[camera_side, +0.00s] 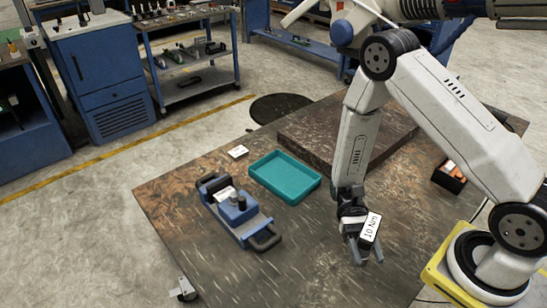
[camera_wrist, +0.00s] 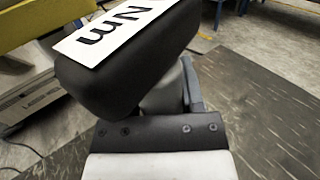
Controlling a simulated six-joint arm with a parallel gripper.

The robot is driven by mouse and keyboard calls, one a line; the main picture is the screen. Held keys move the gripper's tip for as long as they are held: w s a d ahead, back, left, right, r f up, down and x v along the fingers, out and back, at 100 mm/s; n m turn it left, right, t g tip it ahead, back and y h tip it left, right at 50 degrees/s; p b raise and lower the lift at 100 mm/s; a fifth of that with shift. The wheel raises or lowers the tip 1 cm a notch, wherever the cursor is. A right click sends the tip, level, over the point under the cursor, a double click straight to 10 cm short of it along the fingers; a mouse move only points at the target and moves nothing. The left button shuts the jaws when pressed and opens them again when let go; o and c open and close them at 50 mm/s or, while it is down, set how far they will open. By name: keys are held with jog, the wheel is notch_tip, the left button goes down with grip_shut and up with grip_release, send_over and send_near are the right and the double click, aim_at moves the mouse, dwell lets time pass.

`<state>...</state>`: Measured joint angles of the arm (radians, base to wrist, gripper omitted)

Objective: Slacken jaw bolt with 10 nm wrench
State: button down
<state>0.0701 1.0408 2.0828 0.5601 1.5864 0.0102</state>
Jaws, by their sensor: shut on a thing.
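My gripper (camera_side: 363,248) is above the right front part of the table, shut on a dark wrench body with a white label (camera_side: 371,227) reading "10 Nm". In the wrist view the black wrench body (camera_wrist: 125,62) fills the upper left, with part of its label "Nm" showing. I cannot make out the jaw bolt itself.
A teal tray (camera_side: 258,172) sits behind the fixture, with a small white card (camera_side: 237,152) beside it. A raised dark slab (camera_side: 300,137) lies at the back. A black box with orange items (camera_side: 451,176) stands at the right. The front of the table is clear.

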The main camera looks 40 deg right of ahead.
jog(key=w+d+f+n+g+h, duration=0.1)
jog(key=d+f+n+g+h, duration=0.1)
jog(key=d+n+h, duration=1.3)
jog(key=w+n+t+h, duration=0.7)
jog(key=w+t+h, duration=0.5)
jog(key=w+h, duration=0.15)
jog(key=w+a+r+n+t+y, duration=0.1)
jog(key=w+a+r+n+t, duration=0.1)
jog(key=w+a+n+t, duration=0.4)
jog(key=w+a+r+n+t+y, duration=0.2)
jog(key=w+n+t, duration=0.2)
jog(key=w+t, duration=0.5)
jog(key=w+a+r+n+t+y, duration=0.2)
jog(key=w+a+n+t+y, duration=0.1)
jog(key=a, duration=0.4)
jog(key=w+a+r+n+t+y, duration=0.2)
jog(key=w+a+n+t+y, duration=0.2)
jog(key=a+y, duration=0.3)
jog(key=shift+a+r+n, duration=0.15)
jog(key=shift+a+n, duration=0.05)
jog(key=shift+n, duration=0.3)
